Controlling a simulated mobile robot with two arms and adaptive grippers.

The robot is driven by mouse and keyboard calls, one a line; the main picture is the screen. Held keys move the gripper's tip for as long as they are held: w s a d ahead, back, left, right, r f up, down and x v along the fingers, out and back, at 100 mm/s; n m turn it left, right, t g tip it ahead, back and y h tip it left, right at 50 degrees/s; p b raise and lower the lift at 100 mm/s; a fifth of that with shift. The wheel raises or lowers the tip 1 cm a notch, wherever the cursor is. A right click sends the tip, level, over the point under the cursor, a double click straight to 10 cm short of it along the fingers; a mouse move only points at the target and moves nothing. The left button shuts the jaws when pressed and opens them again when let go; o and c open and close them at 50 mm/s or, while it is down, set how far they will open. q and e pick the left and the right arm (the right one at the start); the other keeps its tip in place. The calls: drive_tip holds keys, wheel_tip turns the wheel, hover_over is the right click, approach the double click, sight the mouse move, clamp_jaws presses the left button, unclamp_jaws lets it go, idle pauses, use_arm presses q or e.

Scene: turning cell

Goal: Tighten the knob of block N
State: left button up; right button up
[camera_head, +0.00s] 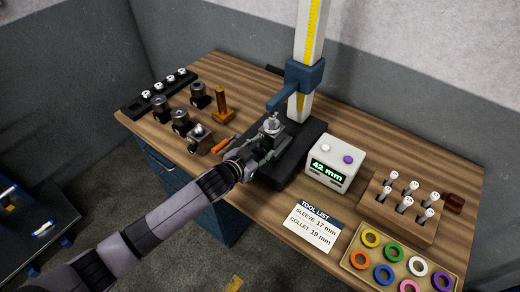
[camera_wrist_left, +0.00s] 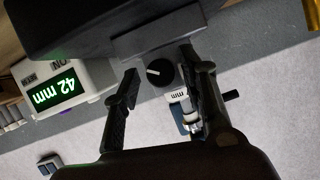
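My left gripper (camera_head: 262,148) is at a small grey metal block (camera_head: 272,124) on the black base under the height gauge. In the left wrist view the two fingers of the left gripper (camera_wrist_left: 160,88) stand apart. A round black knob (camera_wrist_left: 160,72) with a white pointer line shows between the fingertips, with a gap on each side. I cannot read a letter N on any block. My right gripper is in neither view.
The gauge's white column (camera_head: 310,40) and blue arm (camera_head: 290,90) rise close above. Right of them stand a readout box (camera_head: 334,168) showing 42 mm, a tool list (camera_head: 312,227), a wooden rack (camera_head: 378,207) and a ring tray (camera_head: 350,262). Several dark blocks (camera_head: 180,121) stand left.

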use_arm(q)
clamp_jaws()
idle(0.5)
drive_tip(key=shift+d+f+m+t+y+b, duration=0.15)
drive_tip(key=shift+m+t+y+b, duration=0.45)
drive_tip(key=shift+m, duration=0.4)
drive_tip(key=shift+s+f+m+t+y+b, duration=0.15)
drive_tip(key=shift+m+t+y+b, duration=0.25)
drive_tip(key=shift+m+b, duration=0.55)
drive_tip(key=m+t+b, duration=0.1)
drive_tip(key=m+b, duration=0.2)
drive_tip(key=shift+t+y, duration=0.3)
drive_tip(key=shift+y, duration=0.1)
drive_tip(key=shift+d+m+b, duration=0.1)
drive_tip(key=shift+m+b, duration=0.25)
drive_tip(key=shift+b, duration=0.1)
drive_tip(key=shift+o, duration=1)
unclamp_jaws()
